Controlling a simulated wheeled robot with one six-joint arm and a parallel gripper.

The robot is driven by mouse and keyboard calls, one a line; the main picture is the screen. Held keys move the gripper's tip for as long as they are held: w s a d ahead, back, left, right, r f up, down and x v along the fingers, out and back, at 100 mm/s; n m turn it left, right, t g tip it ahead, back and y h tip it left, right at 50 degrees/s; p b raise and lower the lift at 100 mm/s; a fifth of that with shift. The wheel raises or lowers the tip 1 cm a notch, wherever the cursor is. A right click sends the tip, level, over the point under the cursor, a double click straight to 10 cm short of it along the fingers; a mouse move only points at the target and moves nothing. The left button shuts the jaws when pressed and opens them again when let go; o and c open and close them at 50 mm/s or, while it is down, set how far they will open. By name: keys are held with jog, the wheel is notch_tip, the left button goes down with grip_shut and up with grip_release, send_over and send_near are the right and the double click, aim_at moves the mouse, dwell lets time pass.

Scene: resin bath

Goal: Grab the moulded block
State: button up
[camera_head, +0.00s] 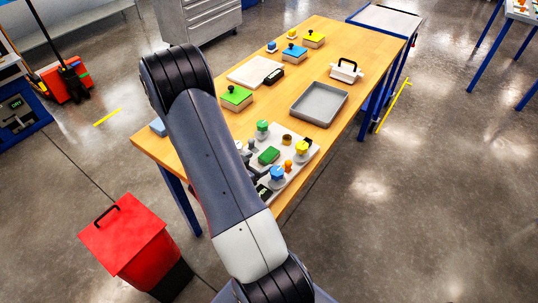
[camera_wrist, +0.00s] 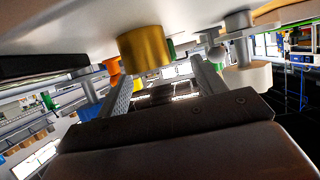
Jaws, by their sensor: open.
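The wrist view appears upside down, with the board along the top. A gold-brown cylinder (camera_wrist: 145,48) stands just beyond the fingers there, and a sliver of green shows behind it.
The board also carries green (camera_head: 262,126), yellow (camera_head: 302,147) and blue (camera_head: 277,173) knobs and an orange peg (camera_head: 288,165). A grey tray (camera_head: 319,104) and a green-topped block with a knob (camera_head: 236,97) stand farther back. A red bin (camera_head: 127,240) is on the floor.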

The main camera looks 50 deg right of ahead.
aim_at(269, 156)
jog(key=shift+x, duration=1.45)
jog(key=shift+w, duration=0.1)
jog(key=c, duration=1.1)
jog(key=shift+r, duration=0.1)
